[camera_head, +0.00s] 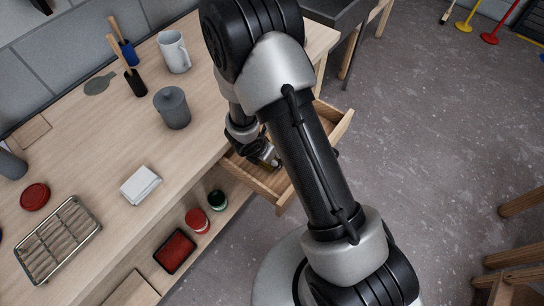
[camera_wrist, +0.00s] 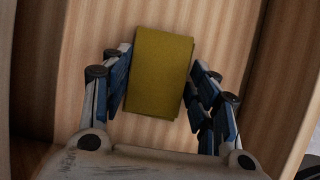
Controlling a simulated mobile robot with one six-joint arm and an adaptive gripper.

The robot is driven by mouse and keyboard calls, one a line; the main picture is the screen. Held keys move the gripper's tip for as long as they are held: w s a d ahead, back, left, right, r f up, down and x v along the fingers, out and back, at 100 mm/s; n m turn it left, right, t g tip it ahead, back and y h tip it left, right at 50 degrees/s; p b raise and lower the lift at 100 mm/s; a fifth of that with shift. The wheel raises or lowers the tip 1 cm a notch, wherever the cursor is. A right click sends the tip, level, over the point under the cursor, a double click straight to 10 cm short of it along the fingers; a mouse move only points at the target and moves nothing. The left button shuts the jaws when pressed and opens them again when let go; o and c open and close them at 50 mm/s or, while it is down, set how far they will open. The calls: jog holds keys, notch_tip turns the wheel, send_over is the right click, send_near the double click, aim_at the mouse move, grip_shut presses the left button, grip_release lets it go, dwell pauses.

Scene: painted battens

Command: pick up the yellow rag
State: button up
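The yellow rag (camera_wrist: 158,72) is a folded, flat rectangle in the wrist view, lying on the wooden floor of an open drawer (camera_head: 254,178). My gripper (camera_wrist: 159,85) has its two fingers on either side of the rag. The left finger is very close to the rag's left edge, and I cannot tell whether it touches. A gap shows between the right finger's upper part and the rag. In the head view my gripper (camera_head: 266,156) is down in the drawer, and my arm hides most of it and the rag.
The drawer's walls stand close around my gripper. Red and green cans and a red tray (camera_head: 174,251) stand on a lower shelf.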

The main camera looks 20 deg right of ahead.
jog(key=c, duration=0.5)
jog(key=shift+o, duration=0.2)
notch_tip(320, 180, up, 20)
jog(key=p, duration=1.1)
jog(key=shift+r, duration=0.25)
